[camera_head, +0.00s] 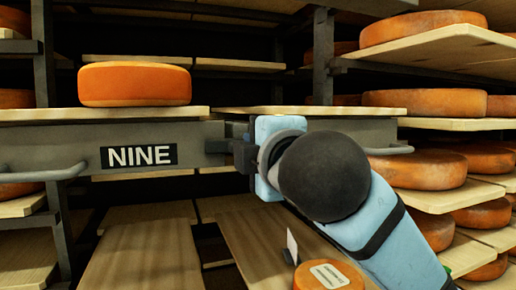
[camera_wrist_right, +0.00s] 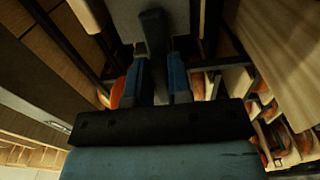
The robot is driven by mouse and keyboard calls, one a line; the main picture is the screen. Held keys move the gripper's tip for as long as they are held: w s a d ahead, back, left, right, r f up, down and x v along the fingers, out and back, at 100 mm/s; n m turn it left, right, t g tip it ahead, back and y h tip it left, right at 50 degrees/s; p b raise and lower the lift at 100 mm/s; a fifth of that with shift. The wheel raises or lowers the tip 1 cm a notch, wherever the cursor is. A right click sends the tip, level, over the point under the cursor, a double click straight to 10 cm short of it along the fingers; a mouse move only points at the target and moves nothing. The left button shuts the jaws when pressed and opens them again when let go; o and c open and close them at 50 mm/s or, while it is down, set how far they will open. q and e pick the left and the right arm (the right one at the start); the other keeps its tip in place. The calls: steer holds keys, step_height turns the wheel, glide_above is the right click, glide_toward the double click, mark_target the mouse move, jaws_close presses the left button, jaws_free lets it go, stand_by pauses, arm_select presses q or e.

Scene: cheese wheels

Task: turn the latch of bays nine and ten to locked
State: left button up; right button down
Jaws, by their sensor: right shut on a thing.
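The latch is a dark handle (camera_wrist_right: 153,32) in the right wrist view, running upward from between the blue fingers of my right gripper (camera_wrist_right: 158,78). The gripper is shut on this handle. In the head view my right arm comes in from the lower right and its wrist hides most of the latch and the fingers. The grey front of bay nine (camera_head: 60,150) carries a NINE label, left of the wrist. Any label of bay ten is hidden behind my arm. I cannot tell whether the latch stands at locked. My left gripper is not in view.
An orange cheese wheel (camera_head: 134,84) sits on the board above bay nine. A bar handle (camera_head: 42,174) sticks out at the left. A labelled wheel (camera_head: 329,276) lies below my right arm. Racks with several wheels (camera_head: 425,103) stand close on the right.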

stand_by(0.4)
steer(key=c, duration=1)
jaws_free()
steer(key=shift+c, duration=0.2)
steer(key=shift+s, duration=0.15)
steer(key=b+v, duration=0.2)
steer(key=v, duration=1.1)
steer(key=shift+s+d, duration=0.2)
steer(key=shift+s, duration=0.05)
